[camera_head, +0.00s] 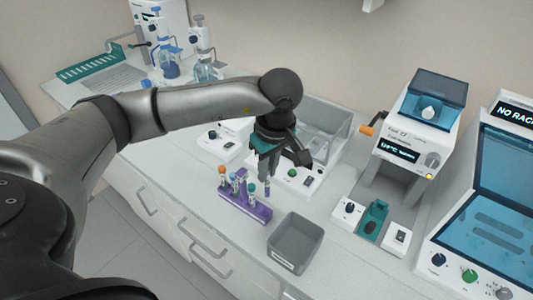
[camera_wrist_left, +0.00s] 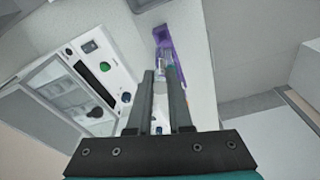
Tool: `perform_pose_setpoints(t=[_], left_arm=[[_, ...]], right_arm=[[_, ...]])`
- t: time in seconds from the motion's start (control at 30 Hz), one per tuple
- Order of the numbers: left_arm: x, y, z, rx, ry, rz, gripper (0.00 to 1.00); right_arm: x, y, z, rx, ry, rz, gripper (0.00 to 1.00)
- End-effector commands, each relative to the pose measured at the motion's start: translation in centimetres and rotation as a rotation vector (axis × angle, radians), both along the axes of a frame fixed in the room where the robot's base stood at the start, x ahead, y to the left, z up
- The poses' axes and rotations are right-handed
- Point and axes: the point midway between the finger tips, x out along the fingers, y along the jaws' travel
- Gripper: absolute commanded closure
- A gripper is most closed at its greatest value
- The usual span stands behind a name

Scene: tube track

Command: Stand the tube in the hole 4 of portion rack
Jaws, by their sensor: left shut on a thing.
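My left gripper (camera_head: 267,176) is shut on a small tube (camera_head: 267,187) and holds it by the right end of the purple rack. Only the tube's lower part shows below the fingers, and it looks about upright. I cannot tell whether its lower end is above the rack or behind it. The purple portion rack (camera_head: 262,212) stands on the bench with several capped tubes at its left and middle. In the left wrist view the rack (camera_wrist_left: 161,35) lies beyond the fingertips (camera_wrist_left: 161,74). The hole numbers are too small to read. My right gripper is not in view.
A grey open bin (camera_head: 294,243) stands just right of the rack near the bench edge. A white device with a clear lid (camera_head: 322,125) is behind the gripper. An instrument with a blue screen (camera_head: 402,148) stands at right. Bench left of the rack is clear.

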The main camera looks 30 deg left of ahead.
Motion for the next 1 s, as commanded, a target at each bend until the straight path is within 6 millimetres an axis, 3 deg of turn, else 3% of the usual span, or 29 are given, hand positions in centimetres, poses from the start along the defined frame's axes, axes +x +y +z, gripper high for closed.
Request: perform_pose_setpoints(t=[0.33,0.73,1.0], left_arm=[[-0.3,-0.2,-1.5,-0.001,-0.001,0.008,1.00],[-0.3,-0.2,-4.8,-0.002,0.001,0.008,1.00],[-0.3,-0.2,-5.3,-0.001,-0.001,0.008,1.00]], right_arm=[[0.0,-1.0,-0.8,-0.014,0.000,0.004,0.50],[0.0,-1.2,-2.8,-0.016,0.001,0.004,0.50],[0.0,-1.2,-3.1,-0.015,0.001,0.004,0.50]])
